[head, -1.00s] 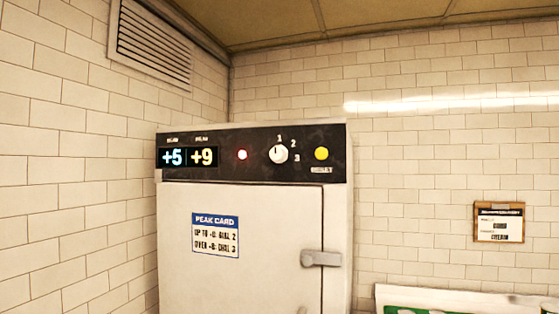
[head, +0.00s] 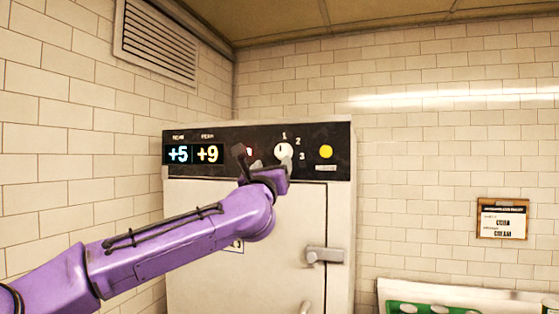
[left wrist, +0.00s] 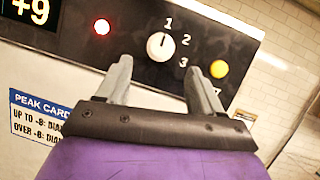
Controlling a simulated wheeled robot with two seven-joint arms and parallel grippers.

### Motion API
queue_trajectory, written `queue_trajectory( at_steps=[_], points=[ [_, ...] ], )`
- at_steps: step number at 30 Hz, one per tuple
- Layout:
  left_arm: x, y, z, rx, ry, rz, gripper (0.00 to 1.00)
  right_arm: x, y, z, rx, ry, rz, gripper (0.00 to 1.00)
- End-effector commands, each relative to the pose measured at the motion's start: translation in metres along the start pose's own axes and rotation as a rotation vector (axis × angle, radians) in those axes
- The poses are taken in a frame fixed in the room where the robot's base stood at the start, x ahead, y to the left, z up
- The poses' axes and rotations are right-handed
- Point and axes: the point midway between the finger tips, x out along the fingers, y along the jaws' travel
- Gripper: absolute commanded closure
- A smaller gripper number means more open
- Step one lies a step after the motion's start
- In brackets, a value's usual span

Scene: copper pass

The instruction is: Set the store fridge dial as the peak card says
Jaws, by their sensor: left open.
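The store fridge (head: 285,250) has a dark top panel with a white round dial (head: 283,151) marked 1, 2 and 3. In the left wrist view the dial (left wrist: 160,46) has its pointer mark up near 1. The displays read +5 (head: 178,154) and +9 (head: 207,154). The blue-headed peak card (left wrist: 40,120) is cut off in the left wrist view; its lines start "up to" and "over", both with an 8. My arm covers most of it in the head view. My left gripper (left wrist: 157,68) is open, its fingers below and either side of the dial, apparently not touching it.
A red light (left wrist: 102,26) is left of the dial and a yellow button (left wrist: 219,68) right of it. The fridge door handle (head: 325,255) sticks out below. A notice (head: 502,219) hangs on the right wall, above a green tray (head: 395,307) with pale round items.

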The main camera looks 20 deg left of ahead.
Motion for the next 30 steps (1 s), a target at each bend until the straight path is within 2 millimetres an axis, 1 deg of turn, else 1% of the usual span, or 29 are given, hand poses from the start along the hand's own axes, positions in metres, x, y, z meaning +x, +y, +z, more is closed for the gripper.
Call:
queue_trajectory(
  at_steps=[1, 6, 9, 12, 16, 23, 24, 26, 27, 28, 30],
  points=[
    [0.011, -0.002, 0.004, 0.003, 0.004, 0.001, 0.34, -0.012, 0.001, -0.005, 0.000, 0.000, 0.000, 0.57],
    [0.052, -0.003, 0.005, 0.007, 0.006, 0.001, 0.34, -0.041, 0.004, -0.017, 0.000, 0.000, 0.000, 0.57],
    [0.073, -0.003, 0.005, 0.008, 0.006, 0.000, 0.34, -0.056, 0.005, -0.023, 0.000, 0.000, 0.000, 0.57],
    [0.087, -0.003, 0.002, 0.007, 0.006, 0.000, 0.34, -0.065, 0.006, -0.027, 0.000, 0.000, 0.000, 0.57],
    [0.095, -0.002, -0.002, 0.009, 0.005, -0.001, 0.34, -0.069, 0.006, -0.028, 0.000, 0.000, 0.000, 0.57],
    [0.095, -0.001, -0.004, 0.008, 0.005, -0.002, 0.34, -0.067, 0.006, -0.028, 0.000, 0.000, 0.000, 0.57],
    [0.095, -0.001, -0.004, 0.008, 0.005, -0.002, 0.37, -0.067, 0.006, -0.028, 0.000, 0.000, 0.000, 0.57],
    [0.095, -0.001, -0.004, 0.008, 0.005, -0.002, 0.56, -0.067, 0.006, -0.028, 0.000, 0.000, 0.000, 0.57],
    [0.095, -0.001, -0.004, 0.008, 0.005, -0.001, 0.69, -0.067, 0.006, -0.028, 0.000, 0.000, 0.000, 0.57],
    [0.095, -0.001, -0.004, 0.009, 0.005, -0.001, 0.79, -0.067, 0.006, -0.028, 0.000, 0.000, 0.000, 0.57],
    [0.095, -0.001, -0.004, 0.009, 0.005, -0.001, 0.81, -0.067, 0.006, -0.028, 0.000, 0.000, 0.000, 0.57]
  ],
)
